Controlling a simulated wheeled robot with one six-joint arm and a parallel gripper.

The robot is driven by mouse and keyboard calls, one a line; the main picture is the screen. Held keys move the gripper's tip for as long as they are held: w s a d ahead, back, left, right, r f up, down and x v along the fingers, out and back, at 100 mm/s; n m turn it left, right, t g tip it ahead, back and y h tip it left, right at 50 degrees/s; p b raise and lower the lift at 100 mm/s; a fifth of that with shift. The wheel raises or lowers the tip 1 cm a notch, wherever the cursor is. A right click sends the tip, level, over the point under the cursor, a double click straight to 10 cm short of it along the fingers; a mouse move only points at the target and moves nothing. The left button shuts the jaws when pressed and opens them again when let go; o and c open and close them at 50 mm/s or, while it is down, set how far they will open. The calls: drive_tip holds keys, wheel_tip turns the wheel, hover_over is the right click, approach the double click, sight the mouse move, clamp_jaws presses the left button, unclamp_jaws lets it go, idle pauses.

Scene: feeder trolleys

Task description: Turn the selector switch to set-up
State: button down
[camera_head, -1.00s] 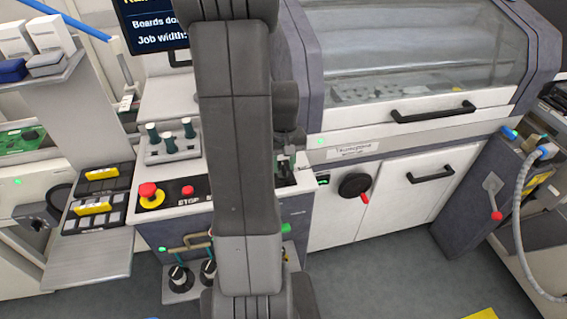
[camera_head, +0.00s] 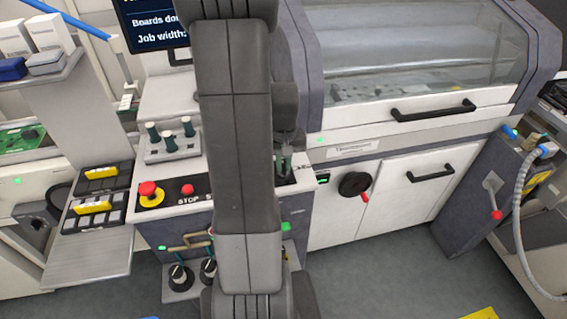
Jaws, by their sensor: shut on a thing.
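The control panel (camera_head: 303,180) is a slanted strip on the front of the machine, with a red mushroom button and a smaller red button at its left. My arm hangs across the middle of the view and covers much of the panel. My gripper (camera_head: 284,166) shows just right of the arm, pointing down at the right end of the panel. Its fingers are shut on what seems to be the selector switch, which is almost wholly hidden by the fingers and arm. I cannot read the switch position or its labels.
The red mushroom button (camera_head: 148,189) stands left of the arm. A grey block with several dark-green-topped pegs (camera_head: 170,145) sits behind it. A black round handwheel with a red grip (camera_head: 354,185) is to the right. The hooded machine (camera_head: 420,60) rises behind.

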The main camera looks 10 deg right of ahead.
sight(283, 165)
drive_tip(key=m+b, duration=0.1)
drive_tip(key=m, duration=0.4)
drive_tip(key=shift+m+b, duration=0.3)
drive_tip(key=m+b, duration=0.1)
drive_tip(key=m, duration=0.4)
drive_tip(key=shift+m, duration=0.3)
idle(0.3)
drive_tip(key=c, duration=1.5)
unclamp_jaws()
wheel_tip(283, 165, up, 14)
drive_tip(key=shift+f, duration=0.1)
